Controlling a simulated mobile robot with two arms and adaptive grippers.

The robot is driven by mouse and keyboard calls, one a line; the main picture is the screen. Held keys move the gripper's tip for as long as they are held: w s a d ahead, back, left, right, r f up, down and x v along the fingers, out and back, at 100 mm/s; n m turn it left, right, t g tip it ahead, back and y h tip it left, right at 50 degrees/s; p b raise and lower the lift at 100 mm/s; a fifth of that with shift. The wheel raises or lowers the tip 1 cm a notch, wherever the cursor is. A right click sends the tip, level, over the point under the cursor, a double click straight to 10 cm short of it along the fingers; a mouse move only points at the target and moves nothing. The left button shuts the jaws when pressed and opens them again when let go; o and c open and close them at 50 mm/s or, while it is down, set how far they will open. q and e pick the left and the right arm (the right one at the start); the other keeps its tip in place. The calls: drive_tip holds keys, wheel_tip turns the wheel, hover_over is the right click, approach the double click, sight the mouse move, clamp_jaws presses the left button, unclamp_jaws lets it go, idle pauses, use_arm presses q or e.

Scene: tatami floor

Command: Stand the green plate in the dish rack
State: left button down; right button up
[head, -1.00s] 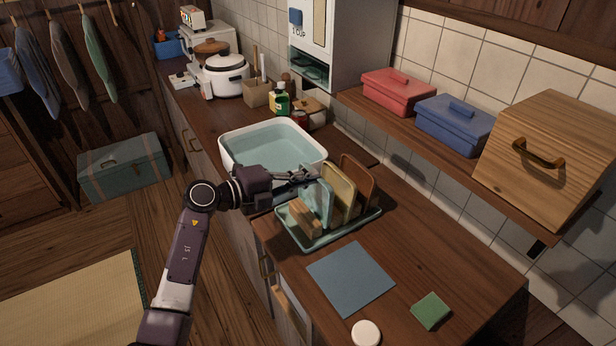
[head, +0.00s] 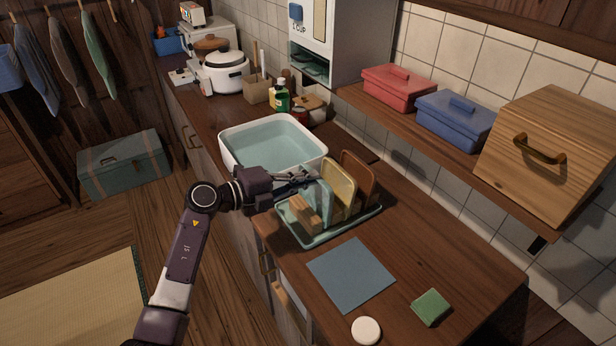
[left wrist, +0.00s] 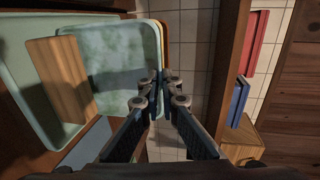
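The pale green plate (head: 322,203) stands on edge in the dish rack (head: 345,232), in front of a yellow plate (head: 338,187) and a brown one (head: 358,178). My left gripper (head: 312,177) is at the green plate's upper edge, coming in from the left. In the left wrist view the fingertips (left wrist: 162,80) are close together with the rim of the green plate (left wrist: 110,60) between them. The plate's lower part is partly hidden by a wooden block (left wrist: 60,75) in the rack. My right gripper is not in view.
A water-filled white basin (head: 230,150) stands just behind my left gripper. A blue mat (head: 350,274), a green sponge (head: 431,307) and a white round thing (head: 366,330) lie in front of the rack. A shelf with red (head: 398,90) and blue (head: 455,122) boxes overhangs at the right.

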use_arm(q)
drive_tip(key=shift+f, duration=0.6)
idle(1.0)
drive_tip(key=c, duration=2.1)
unclamp_jaws()
drive_tip(key=shift+f, duration=0.1)
drive_tip(key=v, duration=1.2)
